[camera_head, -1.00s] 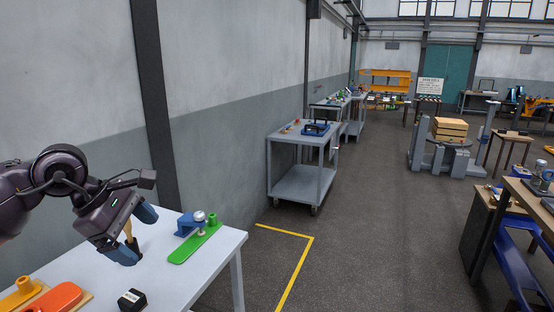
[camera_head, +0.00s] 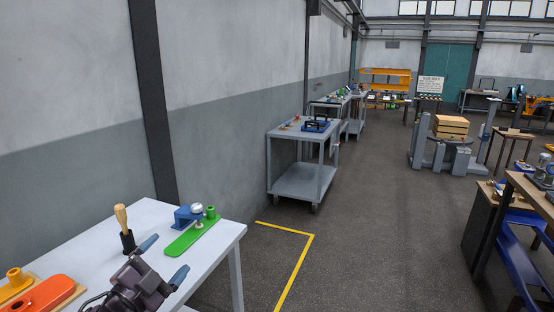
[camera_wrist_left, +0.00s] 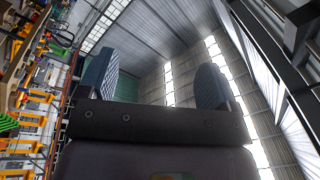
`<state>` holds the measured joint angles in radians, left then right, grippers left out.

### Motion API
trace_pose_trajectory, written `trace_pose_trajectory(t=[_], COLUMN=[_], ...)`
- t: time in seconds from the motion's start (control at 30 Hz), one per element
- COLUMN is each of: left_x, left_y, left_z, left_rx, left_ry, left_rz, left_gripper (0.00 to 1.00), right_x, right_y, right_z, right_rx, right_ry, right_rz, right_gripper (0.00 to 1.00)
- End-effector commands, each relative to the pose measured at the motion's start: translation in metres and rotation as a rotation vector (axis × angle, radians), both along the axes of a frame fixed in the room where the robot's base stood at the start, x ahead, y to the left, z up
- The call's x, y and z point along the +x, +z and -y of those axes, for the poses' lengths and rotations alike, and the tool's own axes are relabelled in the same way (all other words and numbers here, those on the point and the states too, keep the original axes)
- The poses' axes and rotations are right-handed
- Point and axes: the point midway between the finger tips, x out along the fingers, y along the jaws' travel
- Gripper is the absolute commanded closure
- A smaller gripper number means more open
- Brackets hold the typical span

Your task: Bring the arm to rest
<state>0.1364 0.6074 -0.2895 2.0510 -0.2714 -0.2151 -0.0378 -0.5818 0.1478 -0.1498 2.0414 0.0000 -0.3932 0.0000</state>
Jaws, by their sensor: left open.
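My left gripper (camera_head: 164,259) is low in the head view, over the near edge of the white table (camera_head: 218,240). Its two blue-grey fingers are apart with nothing between them. In the left wrist view the gripper (camera_wrist_left: 157,75) points up toward the roof, and only roof and wall show between the fingers. A wooden-handled tool (camera_head: 121,217) stands upright in a black holder (camera_head: 128,242) on the table, just beyond the gripper and apart from it as far as I can see. My right gripper is not in view.
A green plate (camera_head: 185,242) with a blue bracket (camera_head: 186,216) lies on the table. An orange part (camera_head: 42,296) lies at the left. A grey cart (camera_head: 303,180) stands by the wall. The floor (camera_head: 380,240) ahead is clear.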

Motion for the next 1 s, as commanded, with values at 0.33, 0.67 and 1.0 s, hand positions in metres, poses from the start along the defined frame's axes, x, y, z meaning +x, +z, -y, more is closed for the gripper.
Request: trace_pose_trajectory(t=[0.33, 0.67, 1.0], left_x=[-0.088, -0.212, -0.252], left_y=[-0.201, -0.321, -0.346], left_z=[-0.032, -0.043, -0.046], left_rx=[-0.455, -0.650, -0.661], left_ry=[0.250, 0.473, 0.529], left_rz=[-0.561, -0.821, -0.890], left_gripper=[0.16, 0.16, 0.16], right_x=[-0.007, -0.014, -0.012], right_y=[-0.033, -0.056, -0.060], right_z=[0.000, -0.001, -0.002], right_rx=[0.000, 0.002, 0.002], right_ry=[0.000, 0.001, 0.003], right_rz=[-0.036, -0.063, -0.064], right_gripper=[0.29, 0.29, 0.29])
